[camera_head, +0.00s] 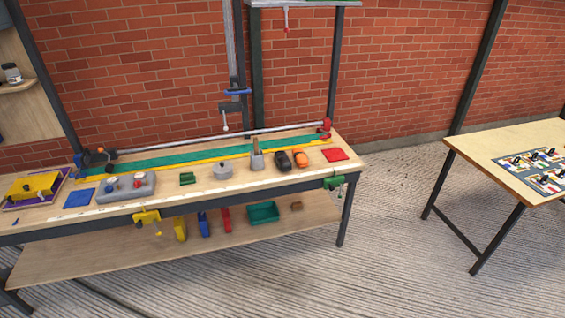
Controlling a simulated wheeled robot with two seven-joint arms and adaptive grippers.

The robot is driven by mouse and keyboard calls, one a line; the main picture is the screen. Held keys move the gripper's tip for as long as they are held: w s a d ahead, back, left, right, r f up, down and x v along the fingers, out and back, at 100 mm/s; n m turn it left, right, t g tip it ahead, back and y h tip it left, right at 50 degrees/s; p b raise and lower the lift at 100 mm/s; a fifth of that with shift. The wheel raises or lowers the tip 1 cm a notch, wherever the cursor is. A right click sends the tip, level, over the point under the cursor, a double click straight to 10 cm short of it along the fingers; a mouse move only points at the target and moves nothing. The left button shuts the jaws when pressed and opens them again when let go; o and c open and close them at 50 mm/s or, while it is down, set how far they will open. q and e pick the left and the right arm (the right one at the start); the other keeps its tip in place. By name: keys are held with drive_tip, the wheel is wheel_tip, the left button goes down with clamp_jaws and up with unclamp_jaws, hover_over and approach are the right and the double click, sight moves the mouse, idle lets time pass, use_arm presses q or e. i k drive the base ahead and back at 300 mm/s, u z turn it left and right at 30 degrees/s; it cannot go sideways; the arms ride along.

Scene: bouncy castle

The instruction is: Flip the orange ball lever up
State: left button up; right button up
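A long wooden workbench (180,189) stands against the brick wall. At its left back is a dark device (96,160) with a small orange ball (99,150) at its top. This may be the orange ball lever, but it is too small to make out a lever or its position. Neither of my grippers is in view.
A second table (475,150) stands right. The floor between is clear.

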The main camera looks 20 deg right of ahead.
sight(104, 152)
drive_tip(key=u, duration=0.35)
drive_tip(key=k, duration=0.4)
drive_tip(key=u, duration=1.25)
drive_tip(key=i, duration=1)
drive_tip(key=z, duration=0.7)
drive_tip(key=i, duration=0.5)
drive_tip(key=z, duration=0.35)
drive_tip(key=k, duration=0.65)
drive_tip(key=u, duration=0.45)
drive_tip(key=i, duration=0.9)
drive_tip(key=u, duration=0.35)
